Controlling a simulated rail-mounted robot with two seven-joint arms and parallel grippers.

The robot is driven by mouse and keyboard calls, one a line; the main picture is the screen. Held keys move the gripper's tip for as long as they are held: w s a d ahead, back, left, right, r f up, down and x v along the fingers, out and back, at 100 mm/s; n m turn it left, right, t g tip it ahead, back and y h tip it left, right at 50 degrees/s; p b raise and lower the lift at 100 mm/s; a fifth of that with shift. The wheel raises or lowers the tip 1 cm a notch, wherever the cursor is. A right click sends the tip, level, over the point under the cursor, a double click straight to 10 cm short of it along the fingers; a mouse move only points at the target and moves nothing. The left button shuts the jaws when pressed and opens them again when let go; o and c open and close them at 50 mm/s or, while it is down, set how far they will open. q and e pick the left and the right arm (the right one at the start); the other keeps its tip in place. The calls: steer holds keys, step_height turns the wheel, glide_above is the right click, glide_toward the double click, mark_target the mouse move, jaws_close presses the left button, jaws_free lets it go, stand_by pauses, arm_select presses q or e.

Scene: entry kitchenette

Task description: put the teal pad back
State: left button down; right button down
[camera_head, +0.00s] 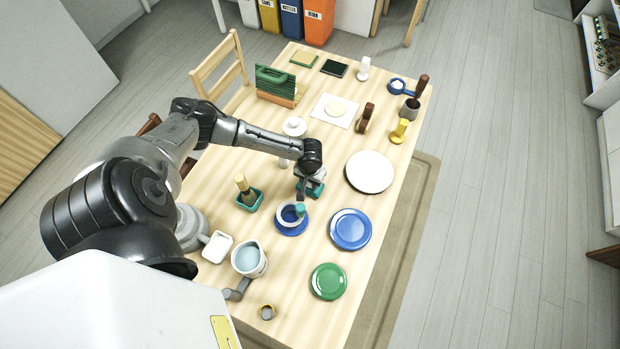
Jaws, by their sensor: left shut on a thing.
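My left gripper (309,188) reaches over the middle of the table, pointing down. It is shut on a small teal thing, which looks like the teal pad (317,188); the fingers partly hide it. Just below the gripper in the picture, a blue-and-white cup (289,216) stands on a blue saucer (292,231), with a teal-topped thing (300,209) at its rim. A teal tray (244,205) with a wooden-handled brush (243,184) stands to the left. I cannot tell whether the pad touches the table. My right gripper is not in view.
A white plate (369,172), a blue plate (351,229) and a green plate (328,281) lie along the right side.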

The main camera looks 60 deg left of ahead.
arm_select(q)
steer(key=shift+f, duration=0.3)
steer(key=c, duration=0.7)
jaws_free()
steer(key=shift+c, duration=0.2)
